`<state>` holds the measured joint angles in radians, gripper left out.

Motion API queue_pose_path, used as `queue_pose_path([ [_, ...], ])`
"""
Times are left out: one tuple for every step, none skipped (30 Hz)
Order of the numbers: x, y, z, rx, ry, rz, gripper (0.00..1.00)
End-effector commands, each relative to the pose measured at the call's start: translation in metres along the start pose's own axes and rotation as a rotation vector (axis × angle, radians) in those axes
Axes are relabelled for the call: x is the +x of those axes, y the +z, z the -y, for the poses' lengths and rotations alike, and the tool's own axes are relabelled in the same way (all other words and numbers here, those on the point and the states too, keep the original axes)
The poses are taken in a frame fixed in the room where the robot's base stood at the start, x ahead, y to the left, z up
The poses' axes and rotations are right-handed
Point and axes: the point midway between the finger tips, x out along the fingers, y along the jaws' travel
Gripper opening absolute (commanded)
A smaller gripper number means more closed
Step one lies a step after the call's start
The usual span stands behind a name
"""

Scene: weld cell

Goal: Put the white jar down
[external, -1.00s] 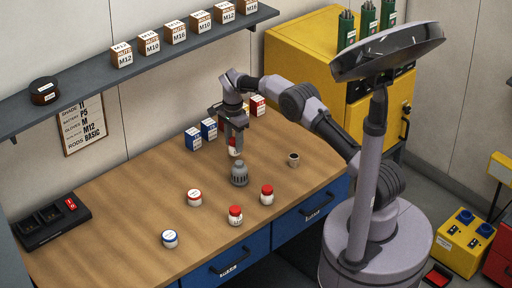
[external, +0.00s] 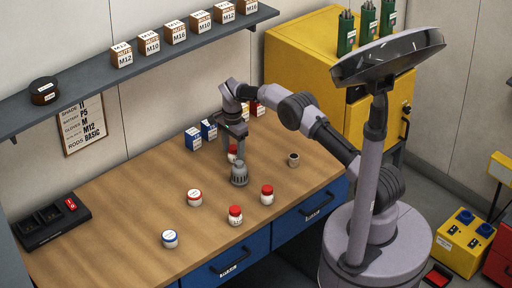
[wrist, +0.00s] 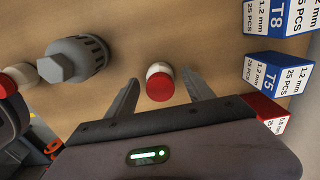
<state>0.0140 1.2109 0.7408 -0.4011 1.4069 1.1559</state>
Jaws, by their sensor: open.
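A white jar with a red lid (external: 232,153) stands upright on the workbench (external: 130,210), behind the grey nozzle-like part. In the wrist view the same jar (wrist: 159,82) sits between the two fingers of my gripper (wrist: 160,95), with a gap on each side. My gripper (external: 236,150) is open, low over the bench, and partly hides the jar in the external view.
The grey part (external: 239,174) stands close in front of the jar. Blue-and-white boxes (external: 193,139) and red boxes (external: 258,107) line the back. A small cup (external: 293,160) is to the right, a charger (external: 52,222) at far left. The left middle bench is clear.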

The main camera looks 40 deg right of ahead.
Motion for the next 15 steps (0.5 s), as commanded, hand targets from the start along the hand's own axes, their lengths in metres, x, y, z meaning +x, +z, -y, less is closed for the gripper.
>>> queue_pose_path([
  [-0.001,0.0,0.0,0.0,0.0,0.0,0.61],
  [-0.004,0.0,0.0,0.0,0.0,0.0,0.61],
  [-0.009,0.0,0.0,0.0,-0.001,0.0,0.61],
  [-0.015,0.0,0.001,0.0,-0.002,0.0,0.61],
  [-0.022,0.0,0.001,0.0,-0.002,0.0,0.61],
  [-0.033,0.0,0.001,0.001,-0.003,0.0,0.61],
  [-0.043,0.0,0.001,0.001,-0.004,0.001,0.61],
  [-0.052,0.0,0.001,0.001,-0.004,0.0,0.61],
  [-0.064,0.0,0.001,0.0,-0.004,0.0,0.61],
  [-0.073,0.0,0.001,0.0,-0.003,0.0,0.61],
  [-0.081,0.0,0.001,0.001,-0.003,0.0,0.61],
  [-0.091,0.0,0.001,0.001,-0.002,0.001,0.61],
  [-0.098,0.0,0.001,0.0,-0.003,0.0,0.61],
  [-0.104,0.0,0.0,0.0,-0.002,0.0,0.61],
  [-0.111,0.0,0.001,0.0,-0.002,-0.001,0.61],
])
